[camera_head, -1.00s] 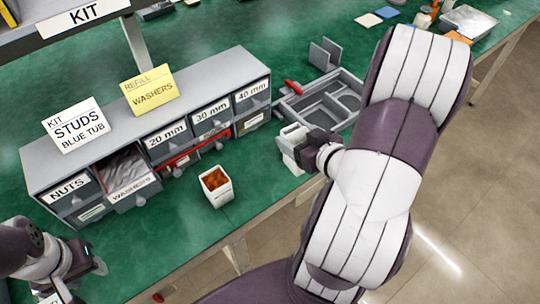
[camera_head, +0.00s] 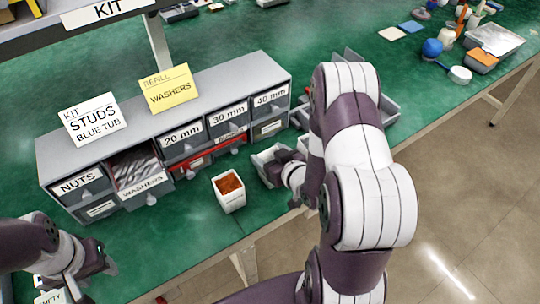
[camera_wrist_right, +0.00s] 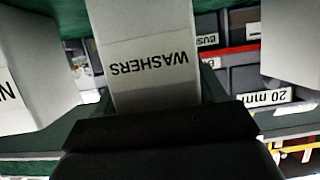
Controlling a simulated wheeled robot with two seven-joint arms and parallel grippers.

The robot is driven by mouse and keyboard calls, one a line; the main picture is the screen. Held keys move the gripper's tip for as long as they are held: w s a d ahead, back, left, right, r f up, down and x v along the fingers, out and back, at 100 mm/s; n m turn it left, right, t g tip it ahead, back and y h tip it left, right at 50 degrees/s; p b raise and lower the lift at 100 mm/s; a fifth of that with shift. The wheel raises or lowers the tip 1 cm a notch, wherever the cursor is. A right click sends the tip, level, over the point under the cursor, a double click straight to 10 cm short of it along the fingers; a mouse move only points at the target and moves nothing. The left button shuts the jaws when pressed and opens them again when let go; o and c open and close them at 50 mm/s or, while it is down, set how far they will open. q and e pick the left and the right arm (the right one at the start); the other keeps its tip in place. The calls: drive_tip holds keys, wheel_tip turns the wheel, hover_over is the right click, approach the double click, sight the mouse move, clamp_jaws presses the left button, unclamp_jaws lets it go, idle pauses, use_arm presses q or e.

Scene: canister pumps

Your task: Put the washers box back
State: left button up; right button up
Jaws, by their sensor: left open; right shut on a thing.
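A light grey bin (camera_head: 265,167) is at my right gripper (camera_head: 288,178) in the head view, above or on the green bench right of the white tub; I cannot tell whether it touches the bench. In the right wrist view a light grey box with an upside-down WASHERS label (camera_wrist_right: 150,62) fills the middle, just beyond the dark gripper body. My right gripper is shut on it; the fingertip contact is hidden. My left gripper (camera_head: 98,264) is open at lower left, apart from the cabinet.
The grey drawer cabinet (camera_head: 215,88) carries STUDS and WASHERS cards. A white tub (camera_head: 229,191) with orange-brown contents stands in front of it. A grey divided tray (camera_head: 390,108) lies partly behind my right arm. Green bench (camera_head: 170,235) in front is mostly clear.

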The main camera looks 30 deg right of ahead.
drive_tip(key=shift+s, duration=0.1)
drive_tip(key=o, duration=0.8)
drive_tip(key=shift+f, duration=0.1)
drive_tip(key=o, duration=0.5)
drive_tip(key=shift+c, duration=0.2)
drive_tip(key=shift+r, duration=0.3)
drive_tip(key=a+v, duration=0.1)
drive_tip(key=v, duration=1.1)
drive_tip(key=s+a+r+g+h, duration=0.1)
drive_tip(key=s+a+r+g, duration=0.2)
drive_tip(key=a+g, duration=0.5)
drive_tip(key=g+p, duration=0.1)
drive_tip(key=g, duration=0.3)
drive_tip(key=shift+a+m, duration=0.25)
drive_tip(key=shift+m, duration=0.05)
